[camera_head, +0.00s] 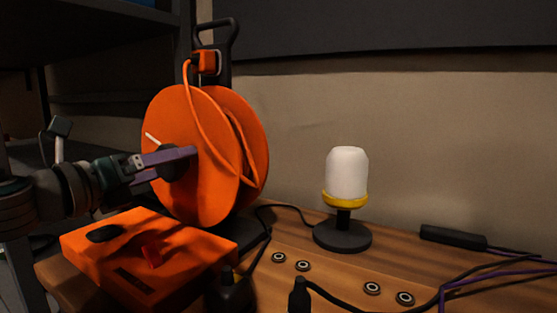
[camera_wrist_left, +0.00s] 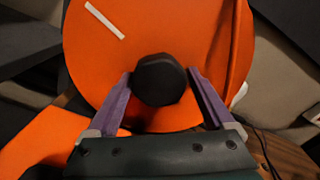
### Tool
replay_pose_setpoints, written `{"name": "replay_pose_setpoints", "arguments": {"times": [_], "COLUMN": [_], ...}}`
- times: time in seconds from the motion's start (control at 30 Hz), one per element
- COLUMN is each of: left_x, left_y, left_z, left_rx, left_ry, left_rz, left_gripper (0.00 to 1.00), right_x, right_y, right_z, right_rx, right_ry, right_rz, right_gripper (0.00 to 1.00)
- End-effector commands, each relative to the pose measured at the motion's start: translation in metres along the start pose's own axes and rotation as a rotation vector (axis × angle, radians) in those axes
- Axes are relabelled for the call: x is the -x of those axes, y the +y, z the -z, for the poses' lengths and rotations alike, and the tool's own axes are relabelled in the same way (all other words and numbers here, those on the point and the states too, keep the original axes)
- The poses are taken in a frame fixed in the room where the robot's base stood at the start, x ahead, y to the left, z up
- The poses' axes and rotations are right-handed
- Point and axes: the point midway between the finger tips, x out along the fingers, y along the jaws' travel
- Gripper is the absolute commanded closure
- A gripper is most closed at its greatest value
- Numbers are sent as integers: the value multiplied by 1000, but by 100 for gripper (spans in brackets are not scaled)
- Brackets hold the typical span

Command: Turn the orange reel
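The orange reel (camera_head: 215,190) stands upright on the desk at the left, with a dark frame behind it and a black hub knob (camera_wrist_left: 160,80) at the middle of its face. A white mark (camera_wrist_left: 104,20) shows on the face, at the upper left in the left wrist view. My left gripper (camera_wrist_left: 160,73) has one purple finger on each side of the knob. Both fingers appear to touch it. In the head view, the left gripper (camera_head: 180,156) partly covers the knob. My right gripper is not in view.
An orange box (camera_head: 190,245) lies below my left gripper. A white lamp (camera_head: 347,173) with a yellow ring stands right of the reel. Several small round fittings (camera_head: 372,288) and loose cables (camera_head: 430,302) are on the wooden desk. A black bar (camera_head: 452,237) lies at the back right.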

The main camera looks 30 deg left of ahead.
Motion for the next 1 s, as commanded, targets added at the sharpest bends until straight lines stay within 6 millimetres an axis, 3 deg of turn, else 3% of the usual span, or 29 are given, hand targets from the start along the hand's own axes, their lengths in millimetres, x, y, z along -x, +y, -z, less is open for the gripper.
{"name": "replay_pose_setpoints", "arguments": {"times": [0.1, 0.47, 1.0], "left_x": [0, 6, 86], "left_y": [0, 1, 1], "left_z": [0, 1, 1], "left_rx": [1, 2, 3], "left_ry": [-1, 0, -1], "left_rz": [-1, -3, -3], "left_gripper": [0, 0, 0], "right_x": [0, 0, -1], "right_y": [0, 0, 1], "right_z": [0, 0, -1], "right_rx": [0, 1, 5], "right_ry": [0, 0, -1], "right_rz": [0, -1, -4], "right_gripper": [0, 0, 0]}}
